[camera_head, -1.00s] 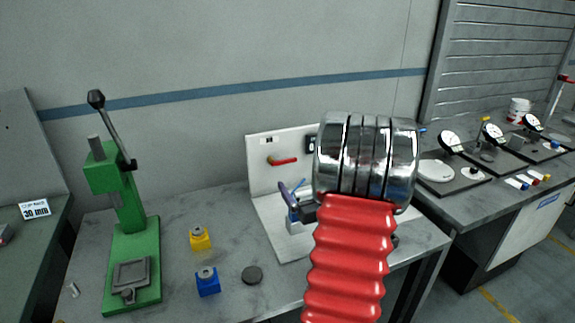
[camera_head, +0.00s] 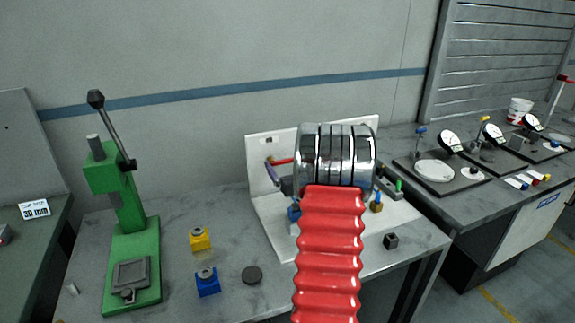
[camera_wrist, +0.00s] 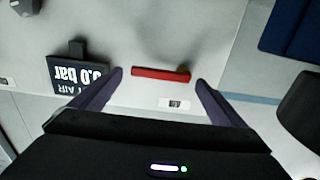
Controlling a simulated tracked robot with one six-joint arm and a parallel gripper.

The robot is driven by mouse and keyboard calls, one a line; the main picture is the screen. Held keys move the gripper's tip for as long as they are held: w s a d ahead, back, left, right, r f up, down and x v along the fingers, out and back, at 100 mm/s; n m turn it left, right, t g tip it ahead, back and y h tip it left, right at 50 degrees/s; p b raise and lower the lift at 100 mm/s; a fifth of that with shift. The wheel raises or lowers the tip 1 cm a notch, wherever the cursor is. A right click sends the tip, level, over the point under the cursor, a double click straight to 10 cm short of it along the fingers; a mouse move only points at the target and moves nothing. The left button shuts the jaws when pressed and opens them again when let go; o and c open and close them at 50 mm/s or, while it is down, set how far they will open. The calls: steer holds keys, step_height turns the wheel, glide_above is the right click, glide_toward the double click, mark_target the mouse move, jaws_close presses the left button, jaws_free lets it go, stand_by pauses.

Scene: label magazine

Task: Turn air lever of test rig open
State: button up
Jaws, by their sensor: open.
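The test rig (camera_head: 262,208) is a white upright panel on a white base, on the middle bench. Its red air lever (camera_wrist: 160,74) lies level across the panel in the wrist view, with a brass-coloured pivot at its right end. In the head view the lever (camera_head: 282,161) is partly covered by my arm. My gripper (camera_wrist: 159,79) is open and empty, its purple fingers on either side of the lever. I cannot tell whether either finger touches it. A dark display (camera_wrist: 78,76) reads 0.0 bar, upside down in the wrist view.
A green press (camera_head: 130,240) stands left on the bench. A yellow block (camera_head: 200,239), a blue block (camera_head: 208,283) and a dark disc (camera_head: 252,275) lie between it and the rig. A small dark block (camera_head: 391,241) sits at the base's right. Dial gauges (camera_head: 449,141) stand on the right bench.

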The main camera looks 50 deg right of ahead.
steer(key=shift+w, duration=0.15)
steer(key=shift+d, duration=0.1)
steer(key=c, duration=1.5)
steer(key=shift+c, duration=0.2)
